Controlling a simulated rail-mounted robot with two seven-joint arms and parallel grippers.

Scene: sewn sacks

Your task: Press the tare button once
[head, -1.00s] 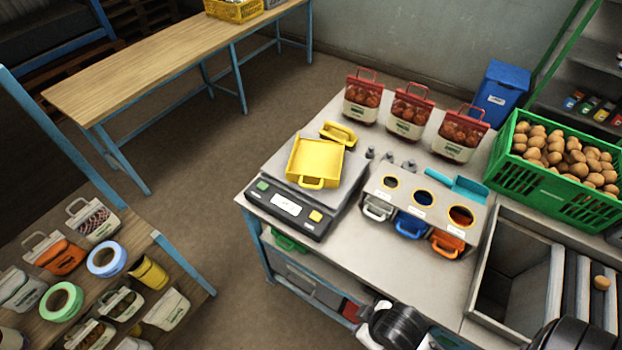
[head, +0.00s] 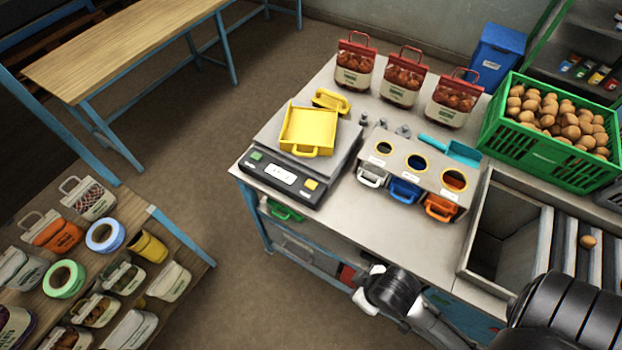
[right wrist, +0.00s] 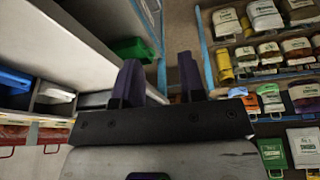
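The scale (head: 305,158) stands at the left end of the grey table. Its front panel has a small display (head: 282,174), a green button (head: 257,155) at the left and a yellow button (head: 311,184) at the right. I cannot read which one is tare. A yellow tray (head: 308,128) sits on the scale's plate. My right gripper (head: 366,290) is in front of the table's front edge, away from the scale. In the right wrist view its two fingers (right wrist: 158,82) stand apart with nothing between them. My left gripper is not in view.
A holder (head: 412,172) with grey, blue and orange handled containers stands right of the scale. Red-topped bags (head: 402,78) stand behind. A green crate (head: 555,135) of potato-like items is at the right. A side table (head: 85,255) with packs and tape rolls is at left.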

